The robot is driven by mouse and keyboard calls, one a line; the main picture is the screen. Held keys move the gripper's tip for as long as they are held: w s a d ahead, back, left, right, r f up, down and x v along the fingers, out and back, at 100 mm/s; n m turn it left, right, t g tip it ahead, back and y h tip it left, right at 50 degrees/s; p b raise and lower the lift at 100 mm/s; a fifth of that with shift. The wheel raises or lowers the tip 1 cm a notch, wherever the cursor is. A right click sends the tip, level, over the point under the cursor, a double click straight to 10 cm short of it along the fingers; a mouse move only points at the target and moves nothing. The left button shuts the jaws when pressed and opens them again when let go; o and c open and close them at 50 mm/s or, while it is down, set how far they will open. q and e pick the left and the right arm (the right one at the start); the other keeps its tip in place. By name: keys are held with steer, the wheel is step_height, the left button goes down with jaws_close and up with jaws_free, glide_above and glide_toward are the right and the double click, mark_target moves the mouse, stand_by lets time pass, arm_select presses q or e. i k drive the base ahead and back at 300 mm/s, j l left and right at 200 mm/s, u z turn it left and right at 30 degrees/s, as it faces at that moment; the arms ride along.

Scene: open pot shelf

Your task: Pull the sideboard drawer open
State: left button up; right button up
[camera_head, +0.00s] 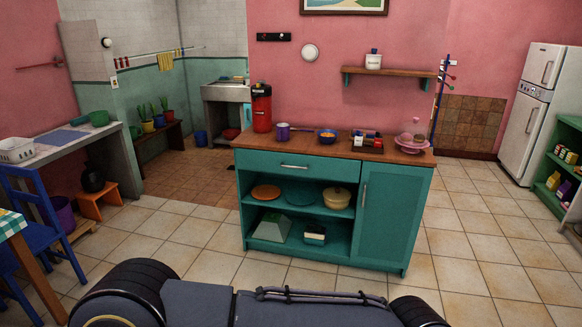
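A teal sideboard (386,214) with a wooden top stands ahead of me, near the middle of the view. Its wide drawer (325,170) is at the upper left under the top, with a silver bar handle (294,167). The drawer looks closed, its front in line with the frame. Below it are two open shelves, and to the right a door with an upright silver handle (364,195). Neither of my grippers shows in the view.
A blue chair (40,230) is at the left. Tiled floor (470,255) is clear right of the sideboard.

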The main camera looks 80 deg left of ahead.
mark_target(285, 162)
steer(key=u, duration=2.9)
steer(key=i+l, duration=0.1)
steer(key=i, duration=1.4)
steer(key=i+l, duration=0.15)
steer(key=i, duration=0.6)
steer(key=i+l, duration=0.1)
steer(key=i, duration=0.65)
steer(key=j+u, duration=0.05)
